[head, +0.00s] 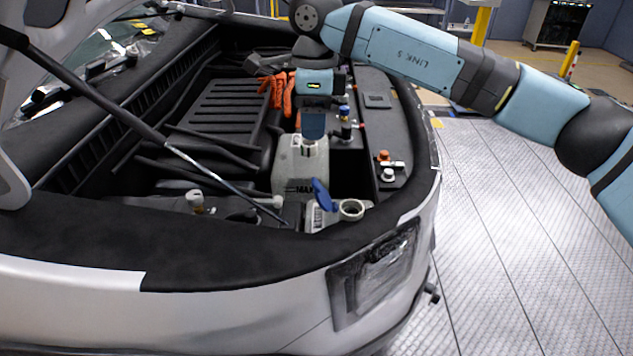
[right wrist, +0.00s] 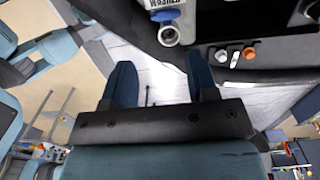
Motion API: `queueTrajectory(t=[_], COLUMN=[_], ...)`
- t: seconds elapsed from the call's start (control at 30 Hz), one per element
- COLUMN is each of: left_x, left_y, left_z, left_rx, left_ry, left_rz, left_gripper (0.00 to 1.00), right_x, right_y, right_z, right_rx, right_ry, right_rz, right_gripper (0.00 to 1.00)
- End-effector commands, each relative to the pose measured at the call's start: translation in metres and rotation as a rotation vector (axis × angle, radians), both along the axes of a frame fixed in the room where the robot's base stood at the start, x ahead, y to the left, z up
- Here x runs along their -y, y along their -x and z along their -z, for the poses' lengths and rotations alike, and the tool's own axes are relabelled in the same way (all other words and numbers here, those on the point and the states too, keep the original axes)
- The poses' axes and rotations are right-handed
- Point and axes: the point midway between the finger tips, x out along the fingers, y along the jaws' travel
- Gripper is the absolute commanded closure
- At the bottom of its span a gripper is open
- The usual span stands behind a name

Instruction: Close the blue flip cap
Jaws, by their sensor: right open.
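The blue flip cap (head: 322,195) stands open, tilted up on the left side of the round filler neck (head: 352,209) at the front of the engine bay. In the right wrist view the blue cap (right wrist: 165,15) shows at the top beside the neck (right wrist: 168,36) and a label reading WASHER. My right gripper (head: 313,130) hangs over the engine bay, behind and above the cap, with its fingers pointing down. In the right wrist view its two blue fingers (right wrist: 160,82) are apart with nothing between them. It is not touching the cap. My left gripper is not in view.
A pale reservoir (head: 300,165) marked MAX stands behind the cap. Orange cables (head: 277,92) lie further back. Orange and white caps (head: 385,165) are to the right. A hood strut (head: 160,140) slants across the left. The space above the cap looks clear.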

Motion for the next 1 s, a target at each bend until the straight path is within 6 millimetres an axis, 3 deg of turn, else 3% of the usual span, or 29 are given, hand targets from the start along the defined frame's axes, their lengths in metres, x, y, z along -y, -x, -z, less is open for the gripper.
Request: queueTrajectory(t=[0.17, 0.7, 1.0], left_x=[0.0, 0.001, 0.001], left_y=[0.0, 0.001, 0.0], left_z=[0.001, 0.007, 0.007], left_rx=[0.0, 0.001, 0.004], left_ry=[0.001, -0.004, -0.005], left_rz=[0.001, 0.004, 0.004], left_gripper=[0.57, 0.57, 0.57], right_x=[0.005, 0.004, 0.004], right_y=[-0.004, -0.003, -0.003], right_z=[0.008, 0.112, 0.134], right_rx=[0.02, 0.016, 0.018], right_ry=[0.033, 0.028, 0.027], right_rz=[0.005, 0.005, 0.004], right_gripper=[0.47, 0.47, 0.47])
